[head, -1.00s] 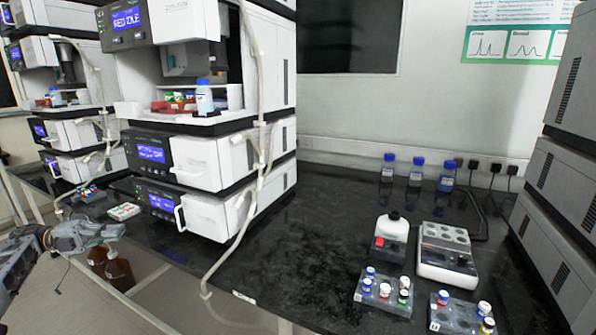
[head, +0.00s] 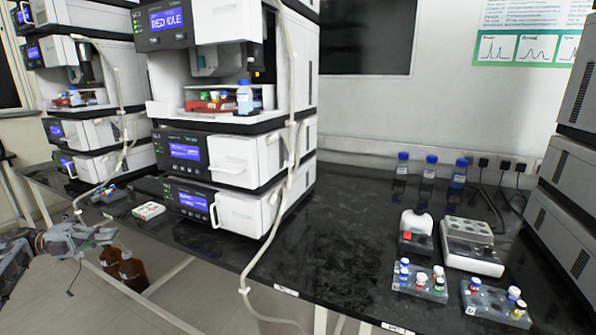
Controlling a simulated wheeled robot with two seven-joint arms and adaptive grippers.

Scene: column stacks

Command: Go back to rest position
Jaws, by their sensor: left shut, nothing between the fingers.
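My left gripper (head: 108,236) is at the lower left of the head view, shut and empty. It hangs in front of the bench, apart from the bench edge and from everything on it. My left arm comes in from the left edge behind it. My right gripper is not in the head view.
A black bench (head: 345,245) carries a tall instrument stack (head: 235,150). Two vial racks (head: 420,283) (head: 497,305), a mixer block (head: 472,247) and several blue-capped bottles stand at the right. Brown bottles (head: 131,270) stand below the bench edge. The middle bench surface is clear.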

